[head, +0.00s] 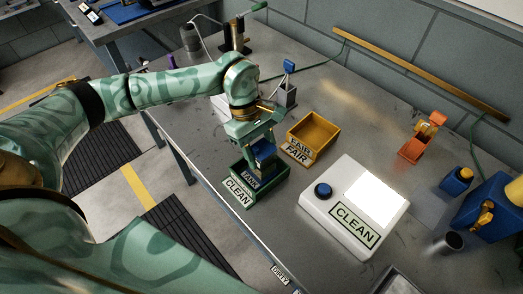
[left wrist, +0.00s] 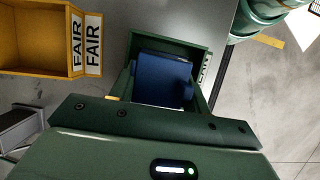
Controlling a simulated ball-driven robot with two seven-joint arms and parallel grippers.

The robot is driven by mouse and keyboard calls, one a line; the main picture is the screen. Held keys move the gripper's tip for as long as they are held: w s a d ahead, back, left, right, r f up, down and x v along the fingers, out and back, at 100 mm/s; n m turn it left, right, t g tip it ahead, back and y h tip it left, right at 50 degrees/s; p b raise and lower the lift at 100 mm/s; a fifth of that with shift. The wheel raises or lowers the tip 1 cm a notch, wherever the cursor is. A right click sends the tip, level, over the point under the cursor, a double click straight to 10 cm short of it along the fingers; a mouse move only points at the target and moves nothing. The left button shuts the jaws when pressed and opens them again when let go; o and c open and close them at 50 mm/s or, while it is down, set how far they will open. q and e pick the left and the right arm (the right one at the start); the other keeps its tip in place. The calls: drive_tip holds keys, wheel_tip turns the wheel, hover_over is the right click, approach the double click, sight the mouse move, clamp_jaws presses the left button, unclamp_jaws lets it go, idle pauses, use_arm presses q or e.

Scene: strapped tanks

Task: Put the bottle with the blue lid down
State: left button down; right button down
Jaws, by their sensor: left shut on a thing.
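My left gripper (head: 264,154) points down over the green bin (head: 274,191) marked CLEAN. It is shut on a bottle with a blue lid (head: 263,148); the fingers partly cover the bottle. The left wrist view shows the blue lid (left wrist: 162,80) between the fingers, within the outline of the green bin (left wrist: 188,47). I cannot tell whether the bottle touches the bin floor. My right gripper is out of view.
A yellow bin (head: 314,131) marked FAIR stands close to the right of the green bin. A white box (head: 340,222) with a blue button and a CLEAN label stands farther right. The table's front edge is near the green bin.

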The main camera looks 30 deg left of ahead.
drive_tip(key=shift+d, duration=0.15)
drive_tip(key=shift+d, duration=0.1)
use_arm(q)
drive_tip(key=shift+f, duration=0.15)
drive_tip(key=c, duration=0.7)
unclamp_jaws()
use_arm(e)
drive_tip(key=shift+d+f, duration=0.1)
use_arm(q)
drive_tip(key=shift+r, duration=0.2)
drive_tip(key=p+v, duration=0.2)
drive_tip(key=v, duration=1)
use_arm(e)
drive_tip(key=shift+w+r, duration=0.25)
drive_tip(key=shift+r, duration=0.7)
use_arm(q)
drive_tip(key=shift+s+f, duration=0.1)
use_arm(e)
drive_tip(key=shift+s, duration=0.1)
